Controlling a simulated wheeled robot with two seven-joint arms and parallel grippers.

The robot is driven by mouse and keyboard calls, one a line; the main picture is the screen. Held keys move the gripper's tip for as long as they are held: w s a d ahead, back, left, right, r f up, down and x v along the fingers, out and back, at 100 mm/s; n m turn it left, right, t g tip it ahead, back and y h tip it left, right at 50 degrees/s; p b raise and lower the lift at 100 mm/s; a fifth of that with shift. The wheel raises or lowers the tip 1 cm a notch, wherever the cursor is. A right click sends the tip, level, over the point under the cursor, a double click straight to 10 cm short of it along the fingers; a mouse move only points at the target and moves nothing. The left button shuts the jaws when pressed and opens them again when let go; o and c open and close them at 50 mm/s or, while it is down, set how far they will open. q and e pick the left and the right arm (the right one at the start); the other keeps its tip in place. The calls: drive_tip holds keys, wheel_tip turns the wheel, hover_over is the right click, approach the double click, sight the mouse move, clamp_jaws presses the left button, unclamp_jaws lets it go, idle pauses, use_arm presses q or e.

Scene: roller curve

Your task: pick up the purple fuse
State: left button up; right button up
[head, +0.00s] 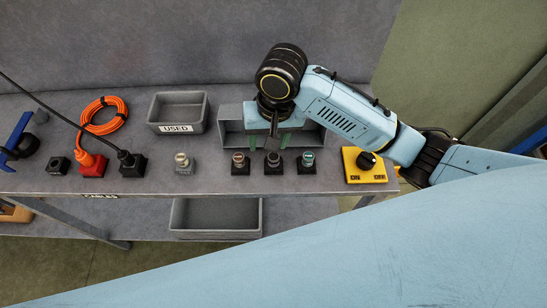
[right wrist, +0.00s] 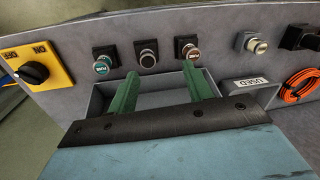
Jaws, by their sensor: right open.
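I see no clearly purple fuse in either view. Three black sockets hold round-capped pieces in a row: one with a teal cap (head: 308,158), one with a dark cap (head: 273,158) and one with a brownish cap (head: 239,159). My right gripper (head: 269,142) is open, its green fingers pointing down at the open grey bin (head: 229,113) behind that row. In the right wrist view the fingers (right wrist: 160,74) are apart with nothing visible between them. The gripper and arm hide much of the bin's inside. My left gripper is out of view.
A yellow box with a black knob (head: 365,164) stands right of the row. A pale-capped piece on a grey base (head: 182,163) stands left. A grey tray labelled USED (head: 177,128), an orange cable coil (head: 104,114) and plugs lie further left. Another bin (head: 216,231) sits below.

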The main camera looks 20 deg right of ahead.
wheel_tip(320, 180, up, 3)
drive_tip(key=w+d+m+h, duration=0.1)
drive_tip(key=w+d, duration=0.1)
hover_over(274, 156)
drive_tip(key=shift+m, duration=0.3)
drive_tip(key=f, duration=0.8)
drive_tip(key=shift+w+d+f, duration=0.1)
drive_tip(key=shift+w+d, duration=0.1)
drive_tip(key=shift+w, duration=0.05)
drive_tip(key=shift+s+a+f, duration=0.15)
drive_tip(key=shift+f, duration=1.2)
drive_tip(key=shift+s+a+f, duration=0.1)
drive_tip(key=shift+f, duration=1.2)
drive_tip(key=c, duration=1.1)
